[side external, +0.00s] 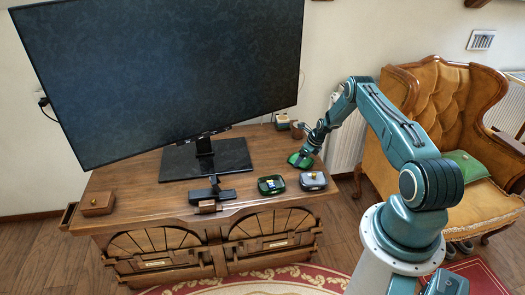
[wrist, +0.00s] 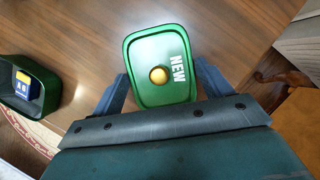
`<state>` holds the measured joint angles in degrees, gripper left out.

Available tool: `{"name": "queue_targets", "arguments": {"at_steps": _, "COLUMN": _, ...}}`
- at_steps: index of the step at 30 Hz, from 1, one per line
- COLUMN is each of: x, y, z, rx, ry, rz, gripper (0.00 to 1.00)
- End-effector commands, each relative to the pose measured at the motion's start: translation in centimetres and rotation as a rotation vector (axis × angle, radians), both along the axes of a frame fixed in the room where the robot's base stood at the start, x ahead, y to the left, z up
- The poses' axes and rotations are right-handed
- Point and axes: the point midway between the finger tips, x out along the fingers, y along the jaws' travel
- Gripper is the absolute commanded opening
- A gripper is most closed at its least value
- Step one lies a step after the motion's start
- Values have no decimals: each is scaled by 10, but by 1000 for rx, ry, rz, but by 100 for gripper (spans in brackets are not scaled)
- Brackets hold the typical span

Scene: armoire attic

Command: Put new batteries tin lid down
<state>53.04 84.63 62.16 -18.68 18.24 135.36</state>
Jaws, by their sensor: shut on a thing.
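A green lid (wrist: 150,52) marked NEW, with a round yellow knob, sits between the two fingers of my gripper (wrist: 163,86) in the wrist view. My gripper is shut on it, and the knob side faces the camera. In the side view the lid (side external: 298,161) is at the table's right back, under my gripper (side external: 304,152); I cannot tell whether it touches the wood. The open green tin (side external: 263,188) stands in front and to the left of it, with small batteries inside. Its edge also shows in the wrist view (wrist: 48,97), with a blue and yellow battery (wrist: 23,84).
A grey tin (side external: 313,185) stands right of the green tin. A large monitor (side external: 165,75) on a dark base (side external: 175,165) fills the table's left back. A dark device (side external: 211,193) and a wooden box (side external: 97,204) are further left. Small items (side external: 283,121) stand behind the lid.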

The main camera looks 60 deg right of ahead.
Motion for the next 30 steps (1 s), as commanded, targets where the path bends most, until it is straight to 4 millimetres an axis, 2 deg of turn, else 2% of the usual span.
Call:
{"name": "queue_targets", "arguments": {"at_steps": 10, "x": 0, "y": 0, "z": -3, "rx": -1, "ry": -1, "rz": 0, "gripper": 56}}
{"name": "queue_targets", "arguments": {"at_steps": 11, "x": 0, "y": -1, "z": -2, "rx": -1, "ry": -1, "rz": 0, "gripper": 82}}
{"name": "queue_targets", "arguments": {"at_steps": 14, "x": 0, "y": 0, "z": -2, "rx": -1, "ry": -1, "rz": 0, "gripper": 100}}
{"name": "queue_targets", "arguments": {"at_steps": 24, "x": 0, "y": 0, "z": -1, "rx": 0, "ry": 0, "rz": 0, "gripper": 100}}
{"name": "queue_targets", "arguments": {"at_steps": 30, "x": -2, "y": -1, "z": 6, "rx": -1, "ry": -1, "rz": 0, "gripper": 100}}
